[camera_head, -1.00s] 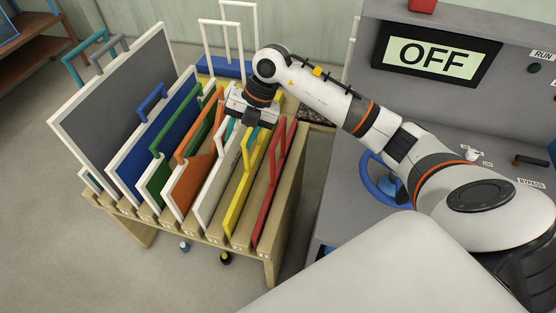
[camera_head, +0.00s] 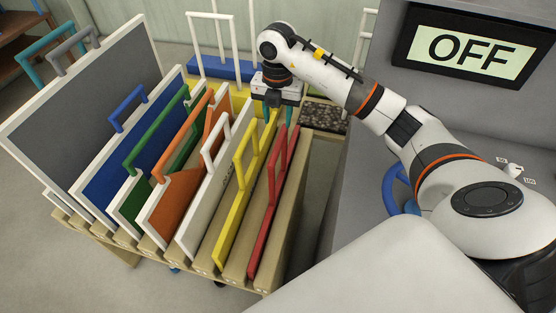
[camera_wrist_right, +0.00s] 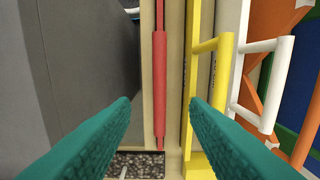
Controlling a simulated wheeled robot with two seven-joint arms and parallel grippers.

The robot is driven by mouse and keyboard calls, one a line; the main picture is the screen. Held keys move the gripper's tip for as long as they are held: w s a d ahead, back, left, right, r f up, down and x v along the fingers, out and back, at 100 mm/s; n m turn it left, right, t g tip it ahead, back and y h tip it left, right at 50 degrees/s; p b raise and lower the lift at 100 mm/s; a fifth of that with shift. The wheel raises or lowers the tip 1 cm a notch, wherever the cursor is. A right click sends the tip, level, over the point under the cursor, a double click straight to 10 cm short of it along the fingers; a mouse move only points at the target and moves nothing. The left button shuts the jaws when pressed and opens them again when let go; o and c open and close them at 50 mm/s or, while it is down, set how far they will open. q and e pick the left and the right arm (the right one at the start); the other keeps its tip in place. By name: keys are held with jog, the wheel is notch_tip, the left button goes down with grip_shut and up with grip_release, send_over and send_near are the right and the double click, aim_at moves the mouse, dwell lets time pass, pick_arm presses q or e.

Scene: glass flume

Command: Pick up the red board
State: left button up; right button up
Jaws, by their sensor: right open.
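The red board (camera_head: 263,235) stands upright in the rightmost slot of the wooden rack, with a red handle (camera_head: 278,160) along its top. In the right wrist view the red handle (camera_wrist_right: 160,85) runs down the middle, between the two teal fingertips and ahead of them. My right gripper (camera_head: 280,112) is open and empty, pointing down over the far end of the rack, near the far ends of the red and yellow boards. In the right wrist view its fingers (camera_wrist_right: 160,105) are apart, with the red board between them in the picture. My left gripper is not in view.
The yellow board (camera_head: 230,222) stands just left of the red one; its handle is close to one finger in the right wrist view. White, orange, green, blue and grey boards follow leftward. A grey cabinet with an OFF display (camera_head: 470,48) stands at right. A gravel tray (camera_head: 323,117) lies behind.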

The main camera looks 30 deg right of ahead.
jog(key=p, duration=0.1)
send_over(278, 142)
jog(key=s, duration=0.1)
jog(key=f, duration=0.5)
jog(key=shift+a+f, duration=0.1)
jog(key=shift+a, duration=0.3)
jog(key=shift+w+d+f+p, duration=0.1)
jog(key=shift+f+p, duration=0.2)
jog(key=shift+f, duration=0.75)
jog(key=shift+w+d+f+p, duration=0.15)
jog(key=shift+f+p, duration=0.1)
jog(key=shift+f, duration=0.8)
jog(key=shift+w+d+f+p, duration=0.1)
jog(key=shift+f+p, duration=0.2)
jog(key=shift+f, duration=0.75)
jog(key=shift+c, duration=0.4)
grip_shut()
jog(key=shift+r, duration=0.15)
